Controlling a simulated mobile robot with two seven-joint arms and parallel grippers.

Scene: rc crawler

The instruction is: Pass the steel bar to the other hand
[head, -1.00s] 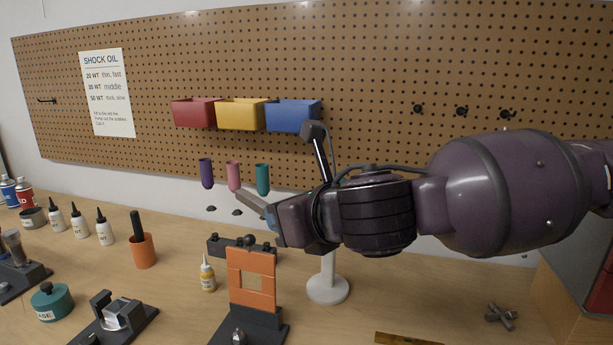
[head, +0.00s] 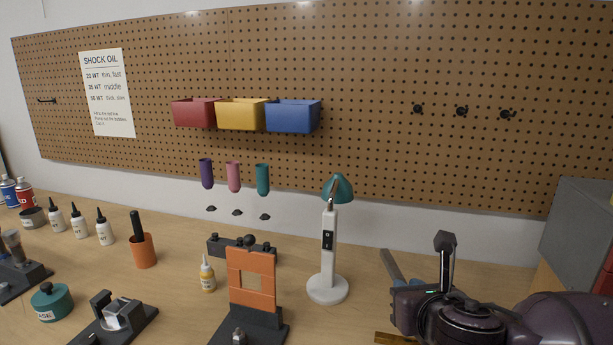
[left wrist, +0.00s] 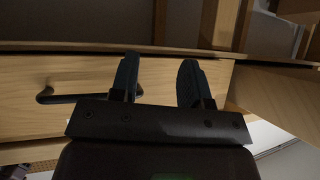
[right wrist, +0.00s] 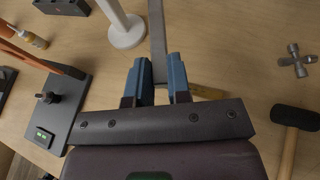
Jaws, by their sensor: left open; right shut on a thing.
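The steel bar (right wrist: 157,35) is a flat grey strip held between the blue fingers of my right gripper (right wrist: 157,78), sticking out forward from them over the bench. In the head view the bar (head: 390,264) shows at the lower right, angled up and left, beside my right gripper (head: 408,284), with no support visible under it. My left gripper (left wrist: 160,80) shows only in the left wrist view; its dark fingers are apart with nothing between them. It is in front of a wooden drawer front (left wrist: 65,75) and away from the bar.
A white lamp (head: 328,250) with a teal head stands left of my right gripper. A cross wrench (right wrist: 296,61) and mallet (right wrist: 294,122) lie to the right in the right wrist view. A dark drawer handle (left wrist: 85,97) is near my left gripper.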

